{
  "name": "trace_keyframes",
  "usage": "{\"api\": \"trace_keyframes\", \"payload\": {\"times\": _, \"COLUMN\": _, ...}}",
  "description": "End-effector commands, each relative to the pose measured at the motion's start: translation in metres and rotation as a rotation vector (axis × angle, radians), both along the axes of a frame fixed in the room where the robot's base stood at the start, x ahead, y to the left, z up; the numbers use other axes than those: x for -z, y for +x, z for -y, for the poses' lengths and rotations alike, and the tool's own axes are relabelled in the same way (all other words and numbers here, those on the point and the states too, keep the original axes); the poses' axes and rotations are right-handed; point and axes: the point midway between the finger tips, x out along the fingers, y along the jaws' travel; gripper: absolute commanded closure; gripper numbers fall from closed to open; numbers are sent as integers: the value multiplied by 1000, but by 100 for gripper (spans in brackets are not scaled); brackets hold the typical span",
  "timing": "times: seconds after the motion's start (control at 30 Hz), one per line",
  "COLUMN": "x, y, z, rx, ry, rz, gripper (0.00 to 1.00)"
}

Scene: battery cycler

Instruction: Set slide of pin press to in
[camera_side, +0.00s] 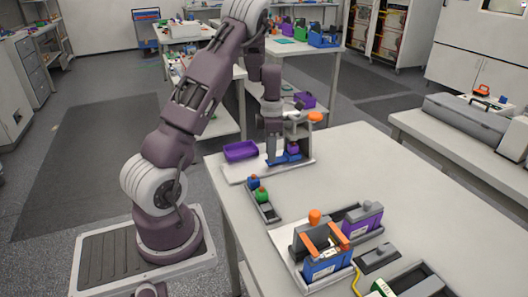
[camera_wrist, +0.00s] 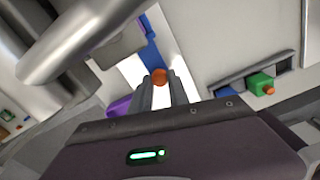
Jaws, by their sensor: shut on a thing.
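The pin press (camera_side: 299,133) stands on a white base at the far left corner of the table, with an orange-tipped lever (camera_side: 315,117) at its top. Its blue slide (camera_side: 287,159) lies low on the base and sticks out to the left of the press, under a purple piece (camera_side: 293,149). The slide also shows in the wrist view (camera_wrist: 150,52). My gripper (camera_side: 271,156) points down over the outer end of the slide. In the wrist view its fingers are shut on a small orange knob (camera_wrist: 159,76) at the slide's end. The fingers partly hide the knob.
A purple tray (camera_side: 240,151) sits left of my gripper. A grey rack (camera_side: 265,211) with a blue and a green block (camera_side: 262,195) stands nearer the front. A fixture with a blue battery (camera_side: 326,262) is farther forward. The table's middle is clear.

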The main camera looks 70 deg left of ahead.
Motion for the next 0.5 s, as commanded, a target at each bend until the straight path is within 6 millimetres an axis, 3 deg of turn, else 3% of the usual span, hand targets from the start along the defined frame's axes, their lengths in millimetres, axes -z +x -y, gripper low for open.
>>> {"api": "trace_keyframes", "payload": {"times": 0.2, "x": -1, "y": 6, "z": 0, "rx": 2, "ry": 7, "rz": 14, "gripper": 100}}
{"api": "trace_keyframes", "payload": {"times": 0.23, "x": -1, "y": 6, "z": 0, "rx": 2, "ry": 6, "rz": 15, "gripper": 77}}
{"api": "trace_keyframes", "payload": {"times": 0.33, "x": -1, "y": 6, "z": 0, "rx": 1, "ry": 7, "rz": 14, "gripper": 57}}
{"api": "trace_keyframes", "payload": {"times": 0.5, "x": -1, "y": 5, "z": 0, "rx": 1, "ry": 5, "rz": 11, "gripper": 57}}
